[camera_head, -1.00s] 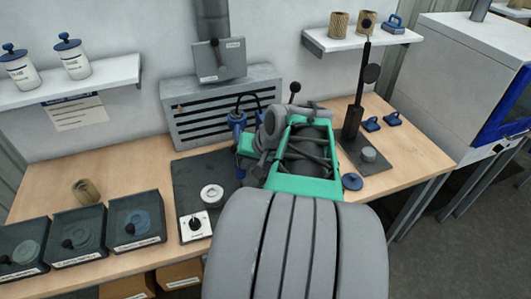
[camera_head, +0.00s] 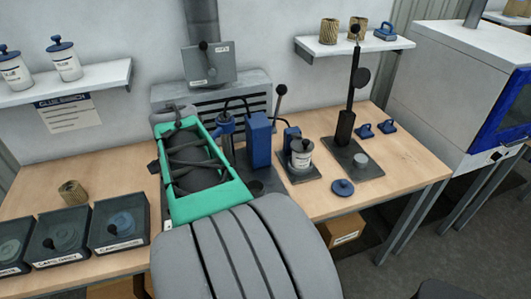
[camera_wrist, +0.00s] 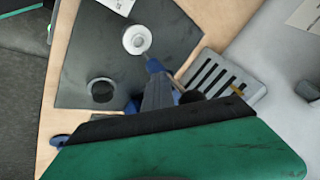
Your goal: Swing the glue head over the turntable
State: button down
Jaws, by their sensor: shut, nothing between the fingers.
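My arm hides the turntable in the head view. My gripper (camera_wrist: 158,80) is shut and empty, with its grey fingers close to the blue tip in the wrist view; contact cannot be told. In the head view my green wrist hides the fingers.
A blue box (camera_head: 259,140) and a black-knobbed lever (camera_head: 281,92) stand right of the glue head. A white jar (camera_head: 301,153) and a tall black stand (camera_head: 346,125) are further right. Dark bins (camera_head: 118,222) line the left front.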

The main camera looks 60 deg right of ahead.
jog(key=shift+w+a+r, duration=0.1)
jog(key=shift+w+r, duration=0.1)
jog(key=shift+w, duration=0.05)
jog(key=b+v, duration=0.1)
jog(key=v, duration=0.6)
jog(key=shift+s+r, duration=0.2)
jog(key=shift+s, duration=0.2)
